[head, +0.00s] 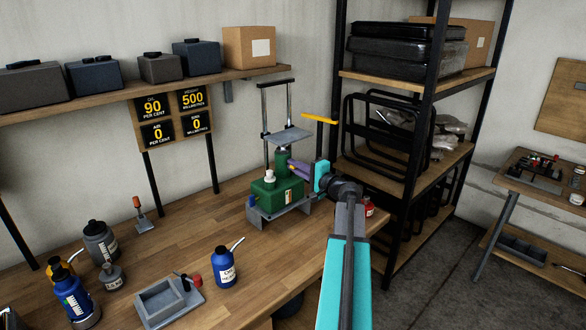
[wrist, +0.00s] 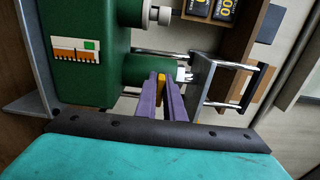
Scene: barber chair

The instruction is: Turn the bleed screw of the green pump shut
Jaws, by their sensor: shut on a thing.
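The green pump (head: 277,195) stands on a grey base on the bench, with an upright cylinder under a grey plate. In the wrist view its green body (wrist: 75,75) fills the left, with a label in orange, white and green. My gripper (head: 291,164), with purple fingers, reaches the cylinder from the right. In the wrist view my gripper (wrist: 161,80) is shut on a small yellow piece, seemingly the bleed screw (wrist: 160,82), beside the cylinder. The fingers hide most of it, so how far it is turned cannot be told.
A grey lift plate (head: 287,136) is above the pump, between two uprights. Sign panels (head: 173,116) behind read 90, 500, 0 and 0. A blue bottle (head: 225,267) and a grey tray (head: 165,302) stand in front. A black-framed shelf rack (head: 420,120) stands to the right.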

